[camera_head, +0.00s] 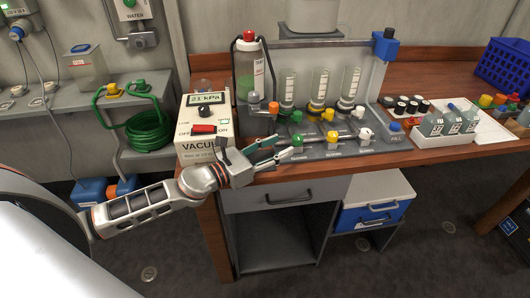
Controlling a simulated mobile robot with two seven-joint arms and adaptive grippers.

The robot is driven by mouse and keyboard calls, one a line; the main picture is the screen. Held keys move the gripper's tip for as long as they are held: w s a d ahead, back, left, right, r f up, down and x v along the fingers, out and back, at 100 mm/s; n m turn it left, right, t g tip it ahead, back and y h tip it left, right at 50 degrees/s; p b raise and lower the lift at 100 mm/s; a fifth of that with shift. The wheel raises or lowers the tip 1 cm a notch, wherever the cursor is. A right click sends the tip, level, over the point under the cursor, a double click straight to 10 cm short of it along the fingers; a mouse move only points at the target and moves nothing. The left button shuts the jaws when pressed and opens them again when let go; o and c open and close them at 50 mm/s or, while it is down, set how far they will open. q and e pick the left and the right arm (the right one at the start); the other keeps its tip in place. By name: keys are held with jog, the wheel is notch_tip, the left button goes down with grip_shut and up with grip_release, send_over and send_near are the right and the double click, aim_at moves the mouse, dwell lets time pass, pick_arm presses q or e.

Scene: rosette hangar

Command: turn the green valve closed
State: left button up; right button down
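A bench apparatus with glass cylinders and coloured knobs stands on the wooden table. It has two green knobs: an upper green knob (297,116) and a lower green knob (297,141) nearer the front edge. I cannot tell which is the green valve, or how far either is turned. My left gripper (285,146) reaches in from the left, in front of the vacuum box. Its fingers are apart and empty, with the tips just left of the lower green knob. I cannot tell whether they touch it. My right gripper is out of view.
Yellow (333,137), white (365,134) and blue (395,126) knobs stand to the right of the lower green knob. The vacuum box (192,151) stands to the left. A coiled green hose (147,131) hangs further left. A drawer cabinet (272,196) is below the table edge.

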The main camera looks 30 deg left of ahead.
pick_arm(q)
jog(key=shift+v, duration=2.2)
